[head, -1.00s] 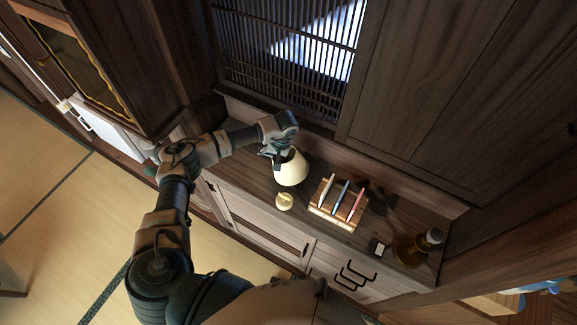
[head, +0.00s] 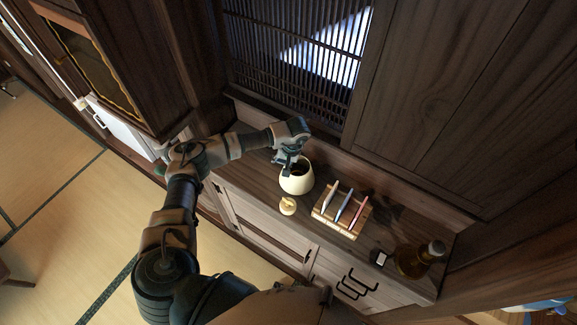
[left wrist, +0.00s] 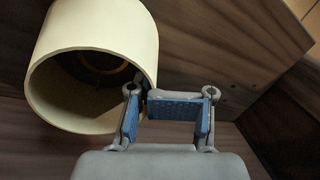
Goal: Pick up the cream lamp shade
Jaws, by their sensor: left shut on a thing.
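In the left wrist view the gripper's blue-padded fingers (left wrist: 170,112) are at the rim's lower right edge. Whether the shade is clear of the cabinet top is hard to tell. My right gripper is not in view.
A small cream round object (head: 287,206) lies just in front of the shade. A wooden rack (head: 341,213) with several coloured upright items stands to the right. Beyond it are a small dark box (head: 380,258) and a brown bottle (head: 419,259). A slatted panel (head: 290,60) rises behind.

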